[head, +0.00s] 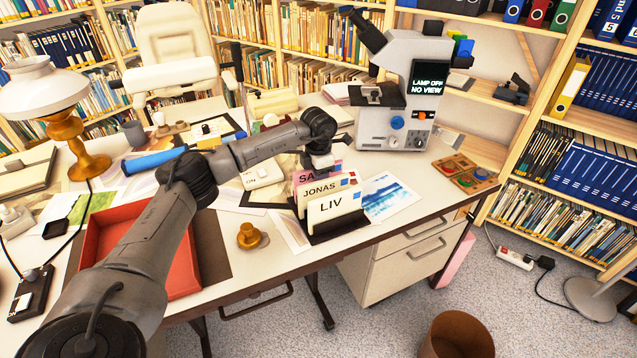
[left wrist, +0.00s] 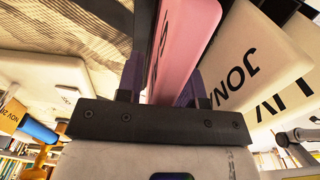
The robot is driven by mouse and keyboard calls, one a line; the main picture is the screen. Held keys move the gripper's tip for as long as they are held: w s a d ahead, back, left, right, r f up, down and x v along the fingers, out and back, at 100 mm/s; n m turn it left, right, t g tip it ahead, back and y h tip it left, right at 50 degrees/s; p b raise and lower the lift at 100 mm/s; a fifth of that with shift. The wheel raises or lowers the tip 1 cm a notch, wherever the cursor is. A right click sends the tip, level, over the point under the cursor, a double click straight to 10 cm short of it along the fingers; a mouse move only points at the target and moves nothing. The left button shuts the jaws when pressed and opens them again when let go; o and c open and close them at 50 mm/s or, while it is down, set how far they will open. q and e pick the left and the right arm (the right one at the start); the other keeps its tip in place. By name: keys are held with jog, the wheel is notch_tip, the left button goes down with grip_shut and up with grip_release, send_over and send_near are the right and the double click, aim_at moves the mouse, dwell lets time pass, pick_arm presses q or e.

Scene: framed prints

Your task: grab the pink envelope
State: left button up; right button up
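The pink envelope (head: 304,178), lettered "SA" with the rest hidden, stands at the back of a dark letter holder (head: 338,229) on the desk. In front of it are the "JONAS" card (head: 320,189) and the "LIV" card (head: 331,206). My left gripper (head: 318,166) is over the holder from behind, at the pink envelope's top. In the left wrist view the pink envelope (left wrist: 188,40) runs up between the two fingers, with one finger on each side. Whether both fingers press on it I cannot tell. My right gripper is not in view.
A microscope (head: 396,88) stands behind the holder to the right. A blue watercolour print (head: 386,194) lies beside the holder. A brass knob (head: 249,236) and a red tray (head: 128,237) are to the left. The desk's front edge is close to the holder.

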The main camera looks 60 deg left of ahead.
pick_arm(q)
grip_shut()
jog(key=shift+r, duration=0.1)
